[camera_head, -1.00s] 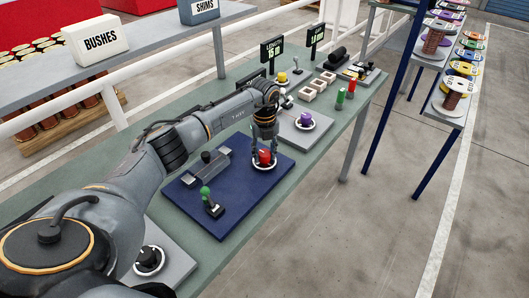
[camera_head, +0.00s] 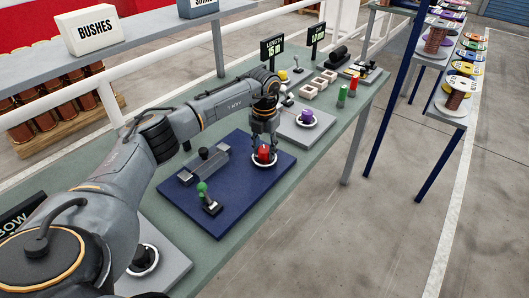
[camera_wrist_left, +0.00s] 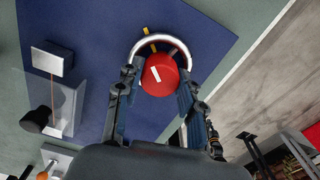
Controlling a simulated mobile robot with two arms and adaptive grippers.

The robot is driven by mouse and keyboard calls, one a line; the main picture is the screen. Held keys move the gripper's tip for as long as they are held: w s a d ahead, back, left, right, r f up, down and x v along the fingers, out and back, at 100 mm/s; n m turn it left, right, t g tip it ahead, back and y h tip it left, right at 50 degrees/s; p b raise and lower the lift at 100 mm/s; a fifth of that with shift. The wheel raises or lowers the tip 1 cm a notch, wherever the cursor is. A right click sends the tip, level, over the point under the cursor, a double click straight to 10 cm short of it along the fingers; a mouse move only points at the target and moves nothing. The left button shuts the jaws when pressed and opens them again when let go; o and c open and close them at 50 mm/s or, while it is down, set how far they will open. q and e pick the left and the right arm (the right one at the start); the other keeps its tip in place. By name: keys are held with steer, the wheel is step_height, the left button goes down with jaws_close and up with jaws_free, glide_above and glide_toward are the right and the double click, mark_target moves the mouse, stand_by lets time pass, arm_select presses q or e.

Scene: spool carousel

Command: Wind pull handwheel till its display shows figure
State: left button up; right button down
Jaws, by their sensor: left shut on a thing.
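A red knob (camera_head: 263,153) stands in a white ring on a blue board (camera_head: 233,211). In the left wrist view the knob (camera_wrist_left: 160,76) bears a white pointer line, and yellow marks show at the ring. My left gripper (camera_head: 264,146) comes down from above, its fingers shut on the knob's two sides; it also shows in the left wrist view (camera_wrist_left: 157,90). A display (camera_head: 272,50) beyond the arm reads LENGTH, with a figure that looks like 15 m. A second display (camera_head: 317,34) is too small to read surely. My right gripper is not in view.
A green-topped lever (camera_head: 207,200) and a grey clamp-like block (camera_head: 205,165) share the blue board. Beyond are a purple knob (camera_head: 307,116), pale blocks (camera_head: 318,84) and red and green cylinders (camera_head: 347,91).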

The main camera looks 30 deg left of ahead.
arm_select(q)
steer(key=m+b, duration=0.1)
steer(key=m, duration=0.2)
steer(key=shift+m, duration=0.4)
steer(key=m+b, duration=0.1)
steer(key=m, duration=0.2)
steer(key=shift+m+b, duration=0.3)
steer(key=shift+b, duration=0.05)
steer(key=m+b, duration=0.1)
steer(key=m, duration=0.3)
steer(key=shift+m+b, duration=0.35)
steer(key=shift+m, duration=1.65)
steer(key=o, duration=1.2)
steer(key=shift+c, duration=0.2)
steer(key=shift+r, duration=0.1)
